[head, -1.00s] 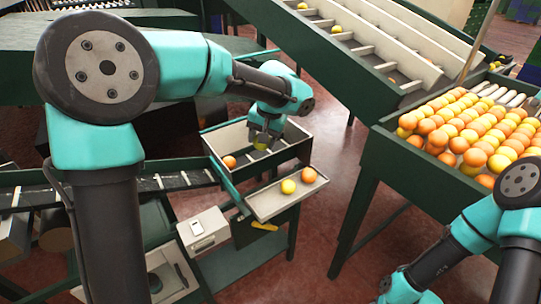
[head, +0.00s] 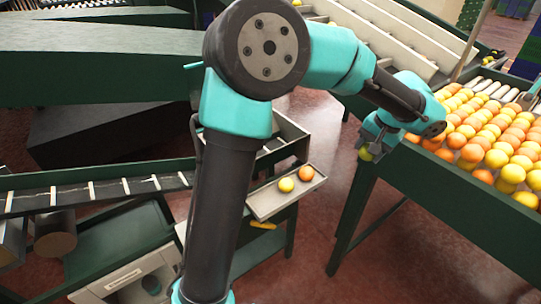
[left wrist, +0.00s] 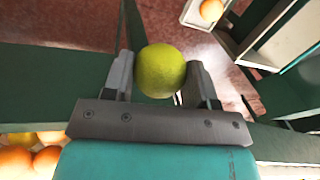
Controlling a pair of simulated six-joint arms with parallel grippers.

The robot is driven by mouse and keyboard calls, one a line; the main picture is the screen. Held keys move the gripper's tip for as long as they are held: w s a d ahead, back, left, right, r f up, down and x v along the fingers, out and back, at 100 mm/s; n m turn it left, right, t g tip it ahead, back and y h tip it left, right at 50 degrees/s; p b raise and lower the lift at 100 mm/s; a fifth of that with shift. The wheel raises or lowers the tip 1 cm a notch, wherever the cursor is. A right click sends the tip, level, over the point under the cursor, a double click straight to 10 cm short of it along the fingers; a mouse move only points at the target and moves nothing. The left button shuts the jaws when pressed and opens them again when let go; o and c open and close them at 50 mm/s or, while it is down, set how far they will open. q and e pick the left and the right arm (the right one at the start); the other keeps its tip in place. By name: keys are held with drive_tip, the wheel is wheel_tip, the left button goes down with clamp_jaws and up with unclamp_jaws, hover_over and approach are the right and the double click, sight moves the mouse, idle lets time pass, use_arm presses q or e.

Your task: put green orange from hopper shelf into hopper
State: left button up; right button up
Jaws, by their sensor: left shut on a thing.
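My left gripper (head: 373,142) is shut on a green orange (left wrist: 160,71), held between its two fingers in the left wrist view. In the head view the green orange (head: 366,154) peeks out below the fingers, beside the left edge of the green-sided bed (head: 440,185) full of oranges. A small pale shelf tray (head: 265,205) holds a yellow fruit (head: 286,185) and an orange one (head: 306,173). I cannot tell which container is the hopper. My right gripper is out of view.
Many yellow and orange fruits (head: 490,140) cover the bed on the right. A sloped chute (head: 385,45) stands behind. A conveyor (head: 90,190) runs at left. Red floor (head: 325,220) lies open between the tray and the bed.

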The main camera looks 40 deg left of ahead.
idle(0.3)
use_arm(q)
drive_tip(key=a+r+n+h, duration=0.1)
drive_tip(key=a+r+n, duration=0.1)
drive_tip(key=a+n, duration=0.5)
drive_tip(key=a+r+n+g+h, duration=0.1)
drive_tip(key=a+r+n, duration=0.2)
drive_tip(key=a, duration=1.7)
drive_tip(key=s+a+r+n+g+h, duration=0.1)
drive_tip(key=a+r+n, duration=0.2)
drive_tip(key=a+n, duration=0.8)
drive_tip(key=shift+a+r, duration=0.25)
drive_tip(key=shift+a, duration=1)
drive_tip(key=shift+s+f, duration=0.1)
wheel_tip(320, 180, down, 24)
drive_tip(key=shift+r, duration=0.15)
drive_tip(key=shift+f, duration=2.1)
